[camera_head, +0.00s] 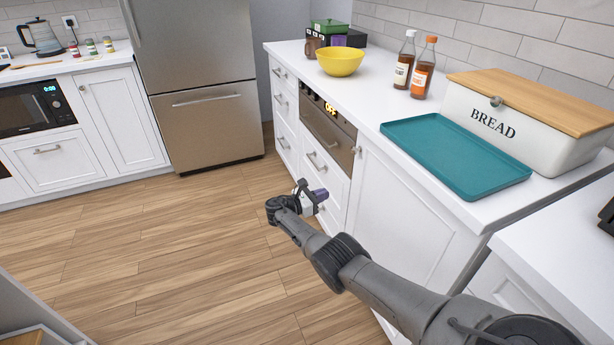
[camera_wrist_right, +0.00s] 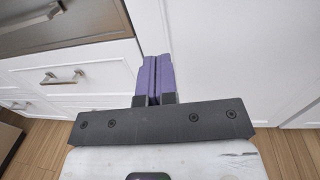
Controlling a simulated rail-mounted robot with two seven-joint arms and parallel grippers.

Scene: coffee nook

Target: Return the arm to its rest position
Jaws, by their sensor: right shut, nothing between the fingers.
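My right arm (camera_head: 380,285) reaches in from the lower right in the head view, over the wooden floor beside the white cabinets. My right gripper (camera_head: 320,194) is at its end, below counter height and in front of the drawers. In the right wrist view the gripper (camera_wrist_right: 154,75) shows its purple fingers pressed together with nothing between them. It points toward the white cabinet fronts. My left gripper is not in view.
A teal tray (camera_head: 455,152), a bread box (camera_head: 520,120), two bottles (camera_head: 414,65) and a yellow bowl (camera_head: 341,62) stand on the white counter (camera_head: 375,100). Drawer handles (camera_head: 322,163) stick out near my gripper. The wooden floor (camera_head: 150,260) is open to the left.

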